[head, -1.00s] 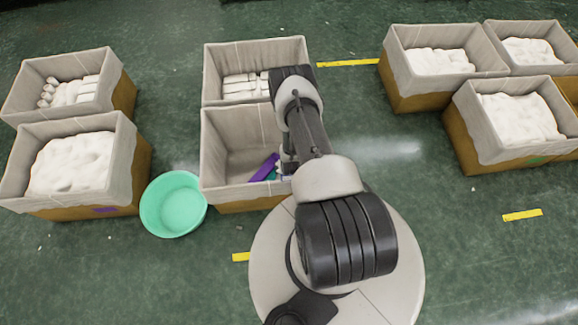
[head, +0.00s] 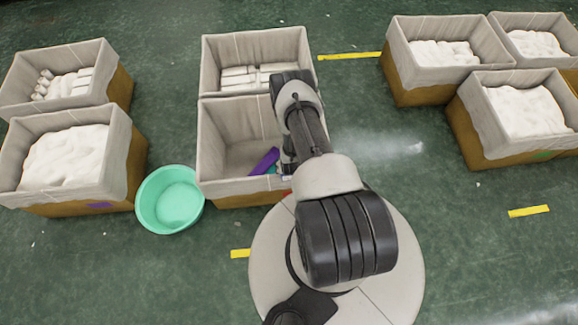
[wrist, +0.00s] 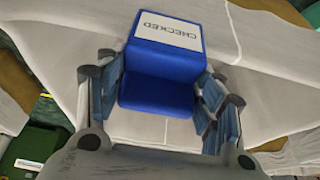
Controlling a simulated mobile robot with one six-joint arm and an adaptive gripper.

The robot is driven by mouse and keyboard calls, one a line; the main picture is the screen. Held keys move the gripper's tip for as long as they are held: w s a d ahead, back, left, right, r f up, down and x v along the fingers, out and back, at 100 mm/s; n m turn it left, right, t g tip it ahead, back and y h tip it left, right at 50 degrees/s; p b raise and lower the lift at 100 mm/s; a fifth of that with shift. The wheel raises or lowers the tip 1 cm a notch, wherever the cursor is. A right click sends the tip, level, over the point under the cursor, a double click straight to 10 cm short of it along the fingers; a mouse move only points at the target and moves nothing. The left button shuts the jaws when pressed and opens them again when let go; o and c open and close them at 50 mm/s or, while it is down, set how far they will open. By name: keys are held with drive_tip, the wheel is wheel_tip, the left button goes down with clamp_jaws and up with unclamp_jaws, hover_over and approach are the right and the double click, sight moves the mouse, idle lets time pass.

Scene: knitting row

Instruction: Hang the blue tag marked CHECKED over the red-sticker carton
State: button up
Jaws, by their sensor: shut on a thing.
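The blue tag (wrist: 158,92) fills the middle of the wrist view, between the fingers of my gripper (wrist: 161,70), which is shut on it. Its white label (wrist: 168,30) reads CHECKED, upside down in that view. Pale carton liner lies behind the tag; I cannot tell whether they touch. In the head view my arm hides the tag and most of the gripper, at the right side of the near middle carton (head: 215,165). A small red patch (head: 287,192) shows low on that carton's front, beside my arm.
A purple item (head: 264,160) lies in the near middle carton. A green basin (head: 170,200) stands on the floor to its left. Lined cartons with white goods stand at left, behind and at right (head: 462,128). Floor is open between the middle and right cartons.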

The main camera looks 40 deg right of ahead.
drive_tip(key=shift+f+b, duration=0.95)
drive_tip(key=shift+f, duration=0.3)
drive_tip(key=shift+s+a+f+b, duration=0.1)
drive_tip(key=shift+s+f+b, duration=0.05)
drive_tip(key=shift+f+b, duration=0.2)
drive_tip(key=shift+f, duration=0.15)
drive_tip(key=shift+c, duration=1.3)
drive_tip(key=o, duration=1.3)
drive_tip(key=shift+f, duration=0.1)
drive_tip(key=o, duration=0.4)
drive_tip(key=shift+r, duration=0.2)
drive_tip(key=shift+r, duration=0.1)
